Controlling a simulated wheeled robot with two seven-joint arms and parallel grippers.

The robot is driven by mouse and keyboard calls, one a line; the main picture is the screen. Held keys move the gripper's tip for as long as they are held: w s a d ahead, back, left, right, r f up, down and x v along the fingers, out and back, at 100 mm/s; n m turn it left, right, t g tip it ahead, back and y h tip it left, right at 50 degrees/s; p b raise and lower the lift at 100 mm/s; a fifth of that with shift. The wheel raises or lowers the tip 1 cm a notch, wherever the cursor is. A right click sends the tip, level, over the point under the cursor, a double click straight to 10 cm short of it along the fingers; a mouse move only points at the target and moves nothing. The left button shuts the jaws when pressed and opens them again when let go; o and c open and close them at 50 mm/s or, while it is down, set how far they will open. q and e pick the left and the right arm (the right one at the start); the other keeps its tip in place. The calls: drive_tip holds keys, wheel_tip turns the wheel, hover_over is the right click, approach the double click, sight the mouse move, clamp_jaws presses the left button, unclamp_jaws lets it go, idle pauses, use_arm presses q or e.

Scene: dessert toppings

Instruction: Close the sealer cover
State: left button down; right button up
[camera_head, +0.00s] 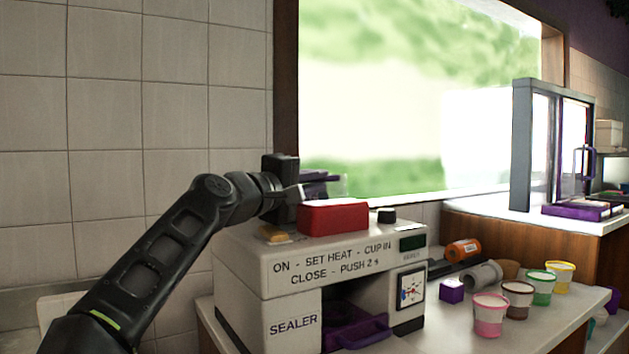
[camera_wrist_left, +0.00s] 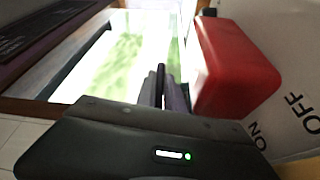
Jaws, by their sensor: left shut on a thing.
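The white sealer (camera_head: 297,330) stands on the counter, with its front opening and a purple tray part (camera_head: 362,333) showing low down. I cannot tell a separate cover apart. A red block-shaped part (camera_head: 334,217) sits on its top; in the left wrist view the red part (camera_wrist_left: 233,65) is right of the fingers. My left gripper (camera_head: 322,181) is above the sealer's top, behind the red part. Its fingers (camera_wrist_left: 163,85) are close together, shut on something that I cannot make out. My right gripper is not in view.
Several topping cups, such as the pink one (camera_head: 490,315), stand on the counter right of the sealer. A small purple cube (camera_head: 452,290), an orange bottle (camera_head: 464,250) and a grey cylinder (camera_head: 482,274) are near them. A window is behind.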

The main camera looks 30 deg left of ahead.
use_arm(q)
drive_tip(key=shift+w+a+f, duration=0.1)
drive_tip(key=shift+a+f, duration=0.25)
drive_tip(key=shift+f, duration=0.05)
drive_tip(key=c, duration=1.7)
unclamp_jaws()
drive_tip(key=shift+w+a, duration=0.1)
drive_tip(key=shift+a, duration=0.05)
drive_tip(key=shift+r, duration=0.1)
drive_tip(key=s, duration=0.2)
drive_tip(key=s+b, duration=0.1)
drive_tip(key=s, duration=0.4)
drive_tip(key=shift+a+f+b, duration=0.2)
drive_tip(key=shift+a+b, duration=0.05)
drive_tip(key=shift+b, duration=0.05)
drive_tip(key=shift+s, duration=0.4)
drive_tip(key=shift+c, duration=0.5)
